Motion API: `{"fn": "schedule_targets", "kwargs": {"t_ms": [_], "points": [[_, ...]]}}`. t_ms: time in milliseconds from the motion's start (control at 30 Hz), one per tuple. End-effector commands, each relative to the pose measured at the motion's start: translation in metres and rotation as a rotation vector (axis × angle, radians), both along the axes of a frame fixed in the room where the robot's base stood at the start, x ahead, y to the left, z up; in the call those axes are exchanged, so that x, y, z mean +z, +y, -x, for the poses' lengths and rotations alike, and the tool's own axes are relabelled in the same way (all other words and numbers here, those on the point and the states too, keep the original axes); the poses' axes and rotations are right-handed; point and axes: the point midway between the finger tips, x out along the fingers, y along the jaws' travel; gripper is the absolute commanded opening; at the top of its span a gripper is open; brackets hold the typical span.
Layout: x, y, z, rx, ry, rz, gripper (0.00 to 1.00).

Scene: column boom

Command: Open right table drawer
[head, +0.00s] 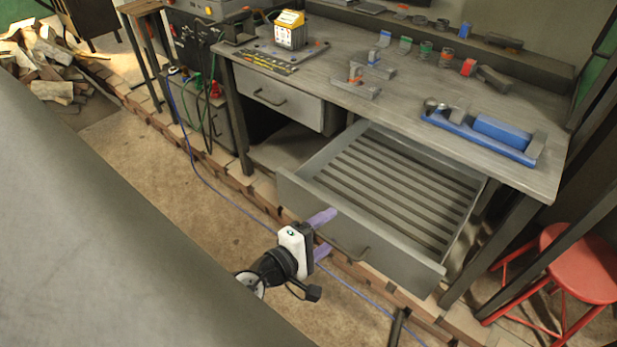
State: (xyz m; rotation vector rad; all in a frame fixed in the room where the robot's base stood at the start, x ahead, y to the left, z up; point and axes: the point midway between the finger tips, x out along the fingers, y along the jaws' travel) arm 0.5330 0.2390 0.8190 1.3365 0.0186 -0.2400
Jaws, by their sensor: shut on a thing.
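The right table drawer (360,225) is pulled well out from under the grey workbench. Its slatted floor (400,185) shows and looks empty. A dark bar handle (352,253) is on its front panel. My gripper (327,232), with a white and black body and purple fingers, is at the left end of this handle. One finger is above the handle and one below, and it is shut on the handle. The exact contact is partly hidden by the gripper. The left table drawer (280,103) is closed.
A red stool (575,265) stands to the right of the bench. A blue tool (480,135), small clamps and a yellow device (290,30) lie on the benchtop. A blue cable (225,195) crosses the floor. Open floor (150,180) lies left of the drawer.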

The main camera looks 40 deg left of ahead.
Motion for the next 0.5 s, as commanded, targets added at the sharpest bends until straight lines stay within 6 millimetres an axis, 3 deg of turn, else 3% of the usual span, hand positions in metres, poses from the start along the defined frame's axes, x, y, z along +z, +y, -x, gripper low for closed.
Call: {"fn": "schedule_targets", "kwargs": {"t_ms": [33,267,333,500], "points": [[0.009,0.001,0.005,0.007,-0.017,-0.006,0.47],[0.006,0.001,0.02,0.004,-0.016,-0.006,0.36],[0.005,0.001,0.025,0.004,-0.016,-0.006,0.27],[0.0,0.001,0.037,0.003,-0.011,-0.003,0.27]]}}
